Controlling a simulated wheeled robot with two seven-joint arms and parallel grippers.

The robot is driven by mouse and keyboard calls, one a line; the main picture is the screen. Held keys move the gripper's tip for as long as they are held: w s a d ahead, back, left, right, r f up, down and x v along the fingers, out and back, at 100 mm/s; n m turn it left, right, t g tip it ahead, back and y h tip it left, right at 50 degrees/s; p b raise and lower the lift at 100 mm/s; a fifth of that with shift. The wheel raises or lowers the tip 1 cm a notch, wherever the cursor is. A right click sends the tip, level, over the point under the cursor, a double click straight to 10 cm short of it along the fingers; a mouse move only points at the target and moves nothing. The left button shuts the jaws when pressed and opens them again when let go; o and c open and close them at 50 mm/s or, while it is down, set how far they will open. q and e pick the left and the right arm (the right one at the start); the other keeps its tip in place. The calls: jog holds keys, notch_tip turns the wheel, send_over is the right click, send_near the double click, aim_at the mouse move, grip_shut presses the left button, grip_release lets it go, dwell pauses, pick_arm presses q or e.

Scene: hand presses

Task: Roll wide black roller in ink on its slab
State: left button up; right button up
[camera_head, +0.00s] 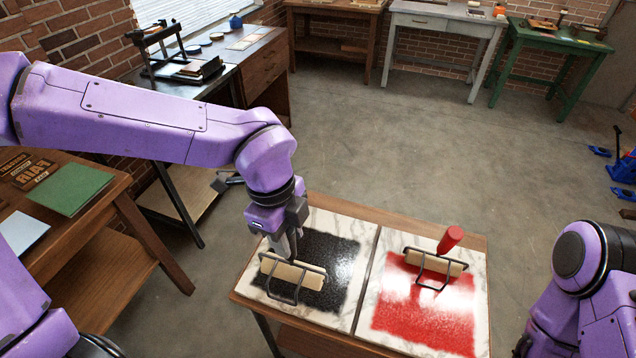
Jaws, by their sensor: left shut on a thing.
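The wide roller (292,272), with a pale cream drum in a dark wire frame, is on the left marble slab (318,222), over its patch of black ink (335,258). My left gripper (287,250) is shut on the roller's handle from above, and the fingers mostly hide the handle. The drum looks pale, with no clear ink on its visible side. I cannot tell whether it touches the ink. My right arm shows at the lower right, but its gripper is out of view.
A red-handled roller (436,262) rests on the right marble slab (477,330) with red ink (425,312). Both slabs lie on a small wooden table (466,238). A side table (110,193) with a green sheet (70,189) stands left.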

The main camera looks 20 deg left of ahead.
aim_at(293, 260)
pick_arm(q)
jog(key=shift+d+f, duration=0.2)
jog(key=shift+f, duration=0.2)
jog(key=shift+w+d+f+g+b, duration=0.15)
jog(key=shift+f+g+b, duration=0.15)
jog(key=shift+f+b, duration=0.15)
notch_tip(293, 260, down, 4)
jog(key=b, duration=0.3)
jog(key=shift+r, duration=0.15)
jog(key=shift+f, duration=0.25)
jog(key=shift+f+b, duration=0.4)
jog(key=shift+b, duration=0.1)
